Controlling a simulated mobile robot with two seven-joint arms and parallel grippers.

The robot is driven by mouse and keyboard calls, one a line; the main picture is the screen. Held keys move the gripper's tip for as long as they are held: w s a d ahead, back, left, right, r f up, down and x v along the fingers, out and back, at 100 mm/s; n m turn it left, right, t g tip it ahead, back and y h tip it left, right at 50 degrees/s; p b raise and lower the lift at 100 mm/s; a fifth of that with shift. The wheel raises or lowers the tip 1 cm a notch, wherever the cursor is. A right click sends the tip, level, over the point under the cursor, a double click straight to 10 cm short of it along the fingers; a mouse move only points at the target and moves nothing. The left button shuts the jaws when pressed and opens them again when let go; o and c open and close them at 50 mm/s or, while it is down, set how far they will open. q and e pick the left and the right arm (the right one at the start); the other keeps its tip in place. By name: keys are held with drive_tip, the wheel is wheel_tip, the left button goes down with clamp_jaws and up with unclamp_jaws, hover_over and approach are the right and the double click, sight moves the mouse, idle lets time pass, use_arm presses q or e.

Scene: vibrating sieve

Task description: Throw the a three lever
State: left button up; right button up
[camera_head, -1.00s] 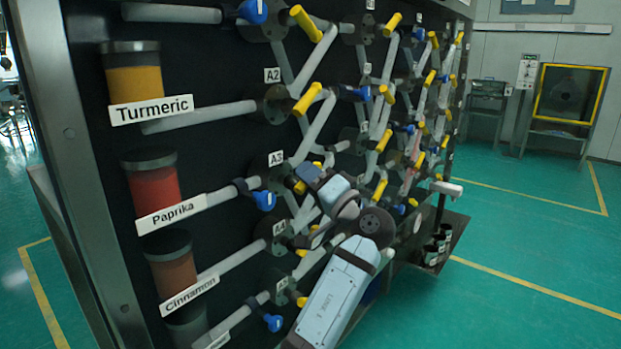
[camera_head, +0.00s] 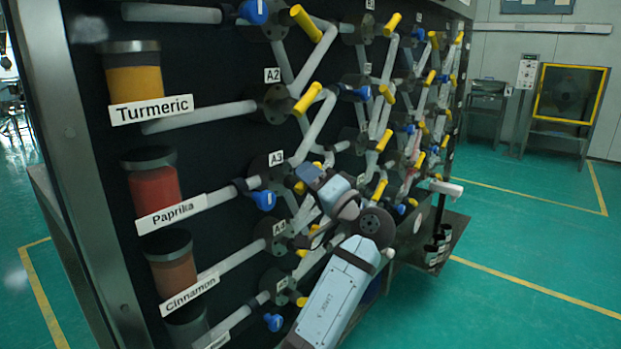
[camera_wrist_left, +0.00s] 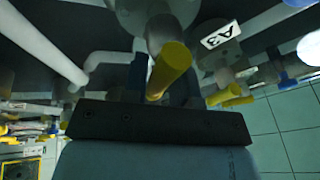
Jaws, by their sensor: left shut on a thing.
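The A3 plate (camera_head: 276,158) is on the black panel, above a dark round hub (camera_head: 268,172). The lever by A3 has a yellow handle, mostly hidden by my arm in the head view. My right gripper is not in view.
Other yellow-handled levers, such as the A2 lever (camera_head: 307,99), and a blue valve handle (camera_head: 264,200) stick out close around my gripper. Grey pipes cross the panel. Jars labelled Turmeric (camera_head: 134,75), Paprika (camera_head: 153,187) and Cinnamon (camera_head: 172,267) are at left. Green floor at right is open.

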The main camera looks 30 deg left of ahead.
use_arm(q)
drive_tip(key=o, duration=0.5)
drive_tip(key=shift+s+f, duration=0.15)
drive_tip(key=o, duration=0.3)
drive_tip(key=shift+s, duration=0.1)
drive_tip(key=shift+s+a+r, duration=0.1)
drive_tip(key=shift+r, duration=0.1)
drive_tip(key=shift+d+f, duration=0.1)
drive_tip(key=shift+d, duration=0.15)
drive_tip(key=v, duration=1.3)
drive_tip(key=shift+d, duration=0.2)
